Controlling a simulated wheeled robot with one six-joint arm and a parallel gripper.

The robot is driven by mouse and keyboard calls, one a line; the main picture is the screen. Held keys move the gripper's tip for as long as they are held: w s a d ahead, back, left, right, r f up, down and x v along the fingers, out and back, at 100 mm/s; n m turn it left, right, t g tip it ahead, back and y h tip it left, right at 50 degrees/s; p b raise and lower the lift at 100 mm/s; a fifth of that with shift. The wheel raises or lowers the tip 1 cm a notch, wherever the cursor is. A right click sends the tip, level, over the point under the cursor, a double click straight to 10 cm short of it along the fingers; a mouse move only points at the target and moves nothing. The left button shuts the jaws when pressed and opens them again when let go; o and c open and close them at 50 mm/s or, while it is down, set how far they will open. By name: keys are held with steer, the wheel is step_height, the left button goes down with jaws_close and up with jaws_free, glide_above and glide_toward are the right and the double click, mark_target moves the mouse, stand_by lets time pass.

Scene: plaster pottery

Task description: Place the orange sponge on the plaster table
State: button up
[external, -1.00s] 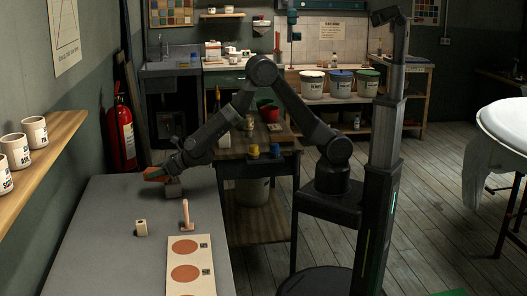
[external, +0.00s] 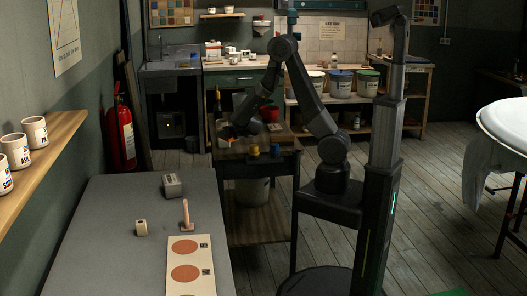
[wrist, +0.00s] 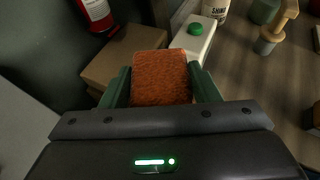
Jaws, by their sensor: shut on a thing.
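My gripper (wrist: 160,90) is shut on the orange sponge (wrist: 160,75), which sits between its two green fingers in the wrist view. In the external view my gripper (external: 228,132) is over the left end of the dark wooden-topped cart, clear of the grey table. The sponge is small and hard to make out there. A round white-topped table (external: 508,122) with a cloth hanging from it stands at the far right, well away from my gripper. The frames do not label any table as the plaster table.
The wooden-topped cart (external: 285,142) holds cups. Floor (external: 430,200) toward the white table is open.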

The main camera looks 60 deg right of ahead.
steer(key=shift+d, duration=0.2)
steer(key=a+n+y, duration=0.2)
steer(key=a+y, duration=0.1)
steer(key=a, duration=1)
steer(key=a+f+n+y, duration=0.1)
steer(key=a+n+y, duration=0.2)
steer(key=a, duration=1.1)
steer(key=a+n+y, duration=0.3)
steer(key=a, duration=1)
steer(key=shift+a+f, duration=0.15)
steer(key=shift+a, duration=0.1)
steer(key=s+a+n+g+y, duration=0.4)
steer(key=s+a, duration=1)
steer(key=a, duration=0.4)
steer(key=s+a+n+g+y, duration=0.3)
steer(key=s+a+n+y, duration=0.15)
steer(key=s+a, duration=1.2)
steer(key=shift+n+g+h, duration=0.25)
steer(key=shift+g+h, duration=0.15)
steer(key=shift+h, duration=0.15)
steer(key=f+b, duration=0.1)
steer(key=a+f+b, duration=0.1)
steer(key=f, duration=0.1)
steer(key=f+b, duration=0.1)
steer(key=shift+w+a+f, duration=0.4)
steer(key=shift+f+b, duration=1.15)
steer(key=shift+f, duration=1.1)
steer(key=shift+r, duration=0.1)
